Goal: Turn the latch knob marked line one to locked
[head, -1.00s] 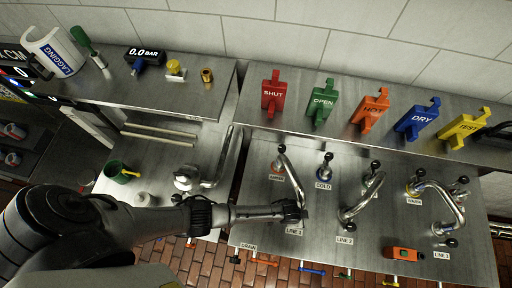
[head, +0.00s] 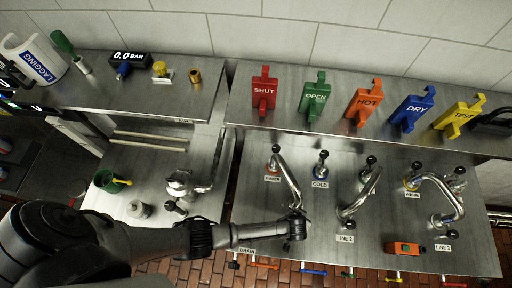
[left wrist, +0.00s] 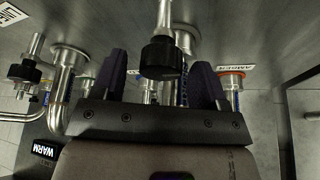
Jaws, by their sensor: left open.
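My left gripper (head: 297,227) reaches in from the left over the steel panel, at the lower end of the leftmost bent pipe (head: 288,185). It covers the line one tag and most of the fitting there. In the left wrist view its two dark fingers are open, with a black knob (left wrist: 160,57) on a metal stem between them. The fingers appear apart from the knob; contact is not clear. I cannot read any locked marking. My right gripper is not in view.
Tags for line two (head: 345,239) and line three (head: 443,248) mark the pipes to the right. An orange device (head: 405,248) lies between them. Several coloured signs, including a red SHUT sign (head: 264,92), stand on the back ledge. A green cup (head: 106,180) stands left.

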